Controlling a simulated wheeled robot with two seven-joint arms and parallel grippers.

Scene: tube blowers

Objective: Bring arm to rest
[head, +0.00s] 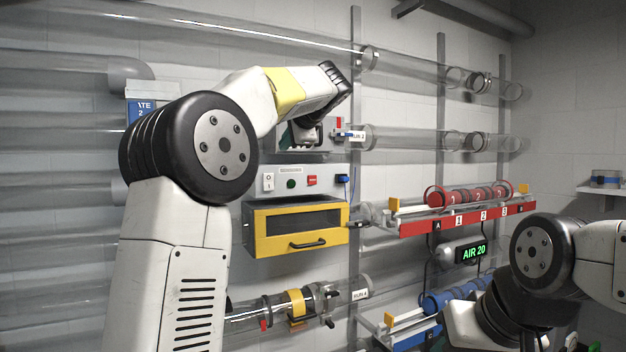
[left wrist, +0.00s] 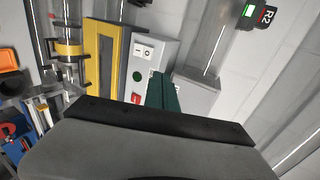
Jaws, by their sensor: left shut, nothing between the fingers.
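My left arm rises at the left of the head view and bends over to the right. Its left gripper (head: 290,138) hangs in front of the grey control boxes on the wall, partly hidden by my wrist. In the left wrist view its green fingers (left wrist: 163,92) are together, with nothing held between them. My right arm (head: 540,258) is folded at the lower right of the head view. Its gripper cannot be made out.
A yellow-framed drawer box (head: 300,228) sits below a switch panel (head: 302,181). To the right are a red rack (head: 470,217) with several red carriers and an AIR 20 display (head: 473,253). Clear tubes (head: 410,138) run along the wall.

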